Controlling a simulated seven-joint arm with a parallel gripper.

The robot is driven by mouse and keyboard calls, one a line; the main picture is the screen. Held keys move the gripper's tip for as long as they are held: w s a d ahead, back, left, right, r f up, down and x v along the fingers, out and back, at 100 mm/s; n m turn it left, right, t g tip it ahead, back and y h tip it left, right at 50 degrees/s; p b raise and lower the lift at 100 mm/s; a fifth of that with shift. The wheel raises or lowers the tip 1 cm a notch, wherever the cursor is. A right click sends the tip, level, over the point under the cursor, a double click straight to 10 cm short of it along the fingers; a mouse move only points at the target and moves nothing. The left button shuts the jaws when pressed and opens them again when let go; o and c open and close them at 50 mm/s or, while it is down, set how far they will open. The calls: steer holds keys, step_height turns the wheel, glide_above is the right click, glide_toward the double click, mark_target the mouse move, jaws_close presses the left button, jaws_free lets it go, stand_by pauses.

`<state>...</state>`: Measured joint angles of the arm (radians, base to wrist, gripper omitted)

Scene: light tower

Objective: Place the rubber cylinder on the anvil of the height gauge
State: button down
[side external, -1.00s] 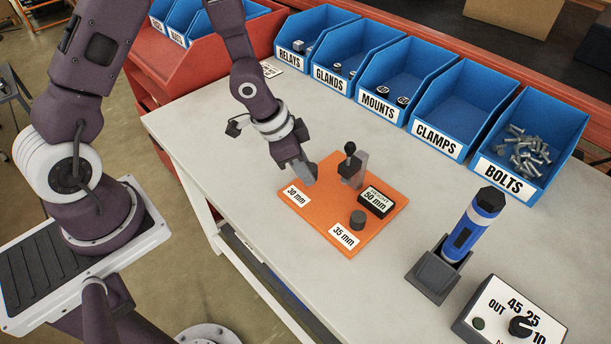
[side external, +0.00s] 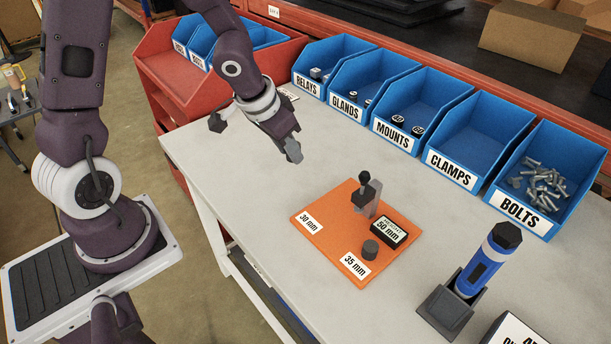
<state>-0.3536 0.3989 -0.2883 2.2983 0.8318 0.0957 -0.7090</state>
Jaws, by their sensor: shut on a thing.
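The height gauge (side external: 374,200) is a grey post with a black knob, standing on an orange mat (side external: 330,248). A black display (side external: 390,231) beside it reads HEIGHT 50 mm. A dark short cylinder (side external: 371,249) stands on the mat near the 35 mm label. No cylinder shows by the 30 mm label. My gripper (side external: 293,152) is above the table, up and left of the mat, apart from the gauge. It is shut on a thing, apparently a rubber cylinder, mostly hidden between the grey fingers. The gauge's anvil is too small to make out clearly.
Blue bins labelled RELAYS, GLANDS, MOUNTS, CLAMPS (side external: 480,135) and BOLTS line the back of the table (side external: 240,180). A blue-and-black tool (side external: 487,262) stands in a dark holder at the right. The table left of the mat is clear.

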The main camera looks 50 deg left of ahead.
mark_target(323, 213)
steer(key=w+d+f+m+h, duration=0.1)
steer(key=d+m+h, duration=0.1)
steer(key=d+m, duration=0.4)
steer(key=shift+w+d+f+m+g+h, duration=0.2)
steer(key=shift+d+f+m+g+h, duration=0.15)
steer(key=shift+d, duration=0.55)
step_height(323, 213, down, 10)
steer(key=shift+r, duration=0.25)
steer(key=shift+f, duration=0.2)
steer(key=c, duration=1.1)
jaws_free()
